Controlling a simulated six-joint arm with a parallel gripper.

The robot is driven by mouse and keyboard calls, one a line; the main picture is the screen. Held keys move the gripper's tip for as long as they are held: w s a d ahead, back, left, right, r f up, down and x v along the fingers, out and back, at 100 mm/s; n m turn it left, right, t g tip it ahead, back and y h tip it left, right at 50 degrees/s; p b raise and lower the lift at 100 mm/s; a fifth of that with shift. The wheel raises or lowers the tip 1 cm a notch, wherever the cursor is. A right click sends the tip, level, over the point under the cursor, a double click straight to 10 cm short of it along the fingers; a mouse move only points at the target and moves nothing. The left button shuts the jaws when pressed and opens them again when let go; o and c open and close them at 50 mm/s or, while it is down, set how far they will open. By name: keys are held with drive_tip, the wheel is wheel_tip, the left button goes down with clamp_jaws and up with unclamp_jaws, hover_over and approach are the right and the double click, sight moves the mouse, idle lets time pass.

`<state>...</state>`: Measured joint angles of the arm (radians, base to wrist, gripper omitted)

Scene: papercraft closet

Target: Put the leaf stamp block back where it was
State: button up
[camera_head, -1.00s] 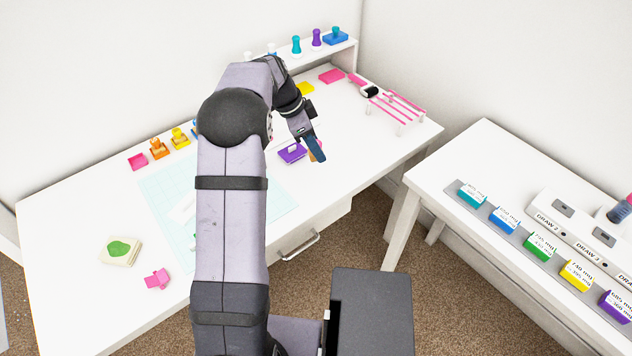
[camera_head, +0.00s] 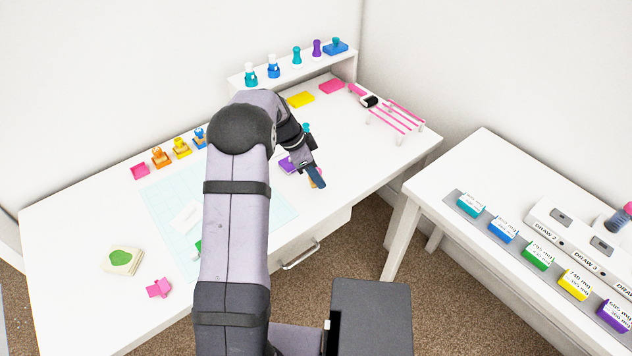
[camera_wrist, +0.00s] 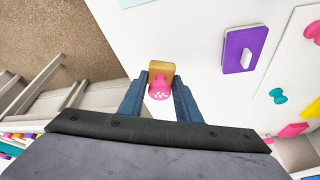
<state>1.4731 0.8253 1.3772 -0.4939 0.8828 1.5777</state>
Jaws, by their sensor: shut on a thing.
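My gripper (camera_wrist: 158,100) is shut on a small stamp block (camera_wrist: 161,69) with a tan wooden base and a pink knob marked with a white leaf sprig. In the head view, my gripper (camera_head: 316,178) is near the front edge of the white desk (camera_head: 350,165), right of the purple pad. A separate cream block (camera_head: 121,261) with a green leaf-like shape lies at the desk's left.
A purple pad with a white handle (camera_wrist: 245,50) lies beside the gripper. A pink-barred rack (camera_head: 393,115) stands at the right. Several coloured stamps (camera_head: 181,148) line the back left. A raised shelf (camera_head: 300,69) holds more stamps. The desk's front right is largely clear.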

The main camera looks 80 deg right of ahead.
drive_tip(key=shift+f+p, duration=0.35)
drive_tip(key=shift+f, duration=1.45)
drive_tip(key=shift+f, duration=0.2)
drive_tip(key=o, duration=1.2)
drive_tip(key=shift+c, duration=0.2)
drive_tip(key=shift+r, duration=0.2)
